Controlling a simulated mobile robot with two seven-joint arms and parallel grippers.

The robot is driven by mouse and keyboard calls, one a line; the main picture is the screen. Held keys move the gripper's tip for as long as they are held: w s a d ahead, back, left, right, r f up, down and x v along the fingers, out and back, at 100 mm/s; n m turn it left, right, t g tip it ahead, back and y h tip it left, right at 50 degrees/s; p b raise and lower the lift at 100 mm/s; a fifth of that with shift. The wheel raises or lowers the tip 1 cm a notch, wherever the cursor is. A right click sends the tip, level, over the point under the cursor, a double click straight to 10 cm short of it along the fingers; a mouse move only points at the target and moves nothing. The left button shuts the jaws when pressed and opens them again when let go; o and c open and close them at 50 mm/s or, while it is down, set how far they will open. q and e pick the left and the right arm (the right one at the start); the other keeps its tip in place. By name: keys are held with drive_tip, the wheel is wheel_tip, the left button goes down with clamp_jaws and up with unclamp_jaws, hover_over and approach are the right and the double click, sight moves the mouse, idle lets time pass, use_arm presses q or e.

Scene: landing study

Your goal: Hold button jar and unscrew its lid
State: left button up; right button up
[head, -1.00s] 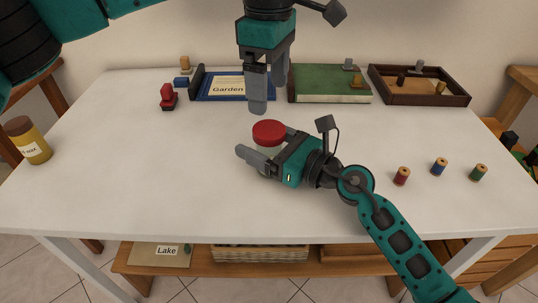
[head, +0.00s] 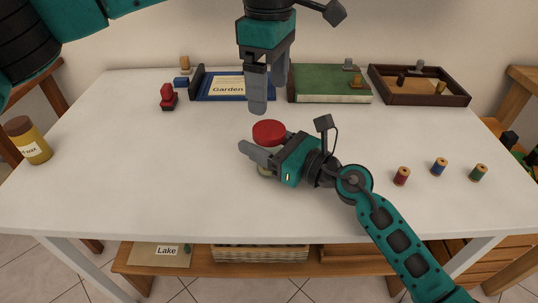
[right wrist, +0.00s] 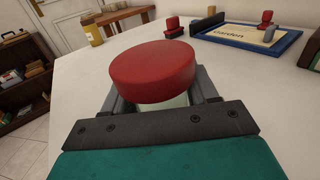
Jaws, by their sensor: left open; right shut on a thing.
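The button jar (head: 263,170) stands on the white table, with its red lid (head: 269,132) on top. The red lid (right wrist: 153,71) fills the middle of the right wrist view, with a strip of the clear jar (right wrist: 178,101) below it. My right gripper (head: 262,155) is shut on the jar below the lid, and its fingers and palm hide most of the jar. My left gripper (head: 258,92) is open, pointing down above and behind the lid, apart from it.
A blue "Garden" tray (head: 232,97), a green book (head: 331,85) and a brown tray (head: 420,99) stand along the back. Several thread spools (head: 401,176) sit at right. A yellow jar (head: 36,148) stands at far left. The table's left middle is clear.

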sight(269, 129)
clamp_jaws()
use_arm(q)
drive_tip(key=m, duration=0.4)
drive_tip(key=shift+r+m, duration=0.1)
drive_tip(key=shift+m, duration=0.2)
drive_tip(key=m, duration=0.3)
drive_tip(key=shift+m, duration=0.4)
drive_tip(key=m, duration=0.5)
drive_tip(key=shift+r, duration=0.15)
drive_tip(key=m, duration=0.4)
drive_tip(key=shift+f+m, duration=0.4)
drive_tip(key=shift+f, duration=0.1)
wheel_tip(269, 129, down, 7)
